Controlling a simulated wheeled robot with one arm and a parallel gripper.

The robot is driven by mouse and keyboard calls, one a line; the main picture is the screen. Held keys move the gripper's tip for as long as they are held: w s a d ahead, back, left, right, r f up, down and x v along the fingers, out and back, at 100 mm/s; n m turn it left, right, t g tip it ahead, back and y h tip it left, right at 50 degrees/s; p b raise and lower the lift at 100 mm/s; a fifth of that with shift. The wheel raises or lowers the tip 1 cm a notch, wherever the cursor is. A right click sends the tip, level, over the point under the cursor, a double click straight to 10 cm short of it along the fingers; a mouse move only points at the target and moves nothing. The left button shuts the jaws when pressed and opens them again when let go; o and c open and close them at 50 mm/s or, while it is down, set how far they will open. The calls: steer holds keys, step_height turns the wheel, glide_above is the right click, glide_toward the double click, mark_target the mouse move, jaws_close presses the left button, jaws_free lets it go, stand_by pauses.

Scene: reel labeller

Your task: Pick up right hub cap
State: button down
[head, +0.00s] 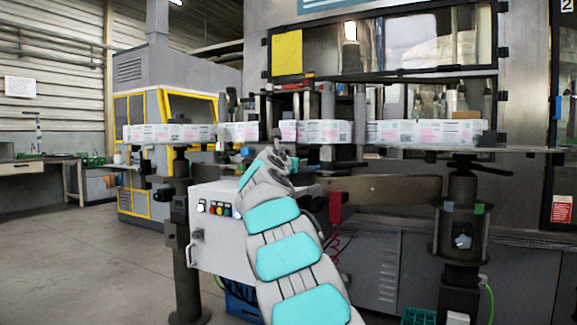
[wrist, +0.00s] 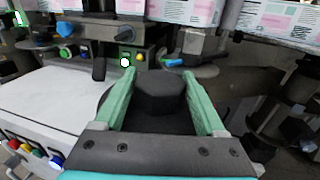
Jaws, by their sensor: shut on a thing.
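The hub cap (wrist: 160,90) is a dark, faceted knob, seen in the wrist view between the two green fingers. My gripper (wrist: 160,80) is shut on it, with a finger along each side. In the head view my gripper (head: 276,152) is in front of the machine's middle, above the control box and below the level of the printed label stock. The cap cannot be made out there, as my wrist and the dark parts around it hide it. A dark round shape shows under the cap in the wrist view; whether they touch is unclear.
Printed label reels stand on the left (head: 168,133) and right (head: 425,133) discs. A white control box (head: 215,228) with coloured buttons is under my arm. A dark post (head: 462,215) stands right. Floor at left is clear.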

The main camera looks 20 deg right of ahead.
steer(key=s+r, duration=0.1)
steer(key=s, duration=1)
steer(key=shift+s, duration=0.2)
